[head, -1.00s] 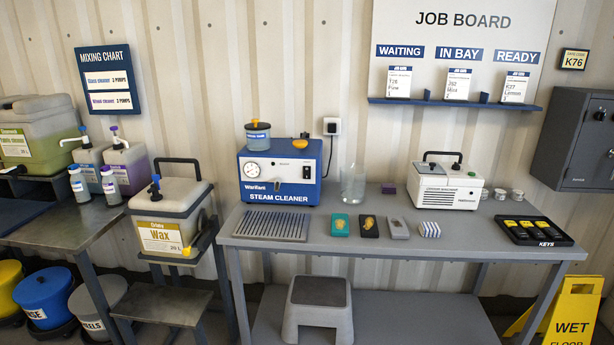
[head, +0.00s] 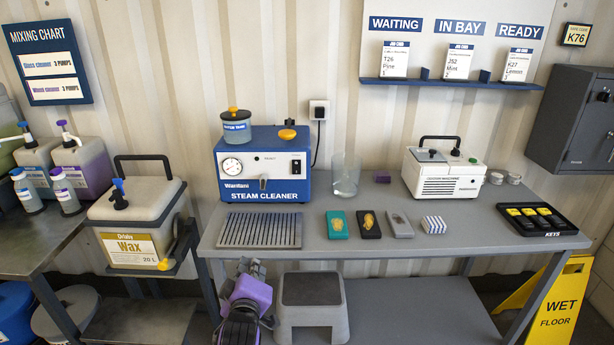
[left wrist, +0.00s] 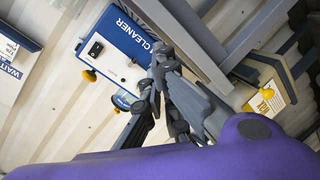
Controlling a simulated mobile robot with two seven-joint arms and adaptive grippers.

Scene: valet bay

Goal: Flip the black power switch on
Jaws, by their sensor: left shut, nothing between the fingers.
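The black power switch (head: 296,166) is a small dark rocker on the right of the blue and white steam cleaner's front (head: 262,180). I cannot tell its position. It also shows in the left wrist view (left wrist: 96,50), on the panel near the word CLEANER. My left gripper (head: 251,267) is in front of the table's front edge, below and left of the switch. It is shut and empty, and apart from the steam cleaner. In the left wrist view its dark fingers (left wrist: 163,62) show to the right of the cleaner. My right gripper is out of view.
A slatted grey tray (head: 260,230) lies in front of the cleaner. A clear beaker (head: 345,176) stands to its right, with small blocks and a white machine (head: 443,178) beyond. A grey step stool (head: 312,310) stands below the table. A Wax container (head: 135,222) is at left.

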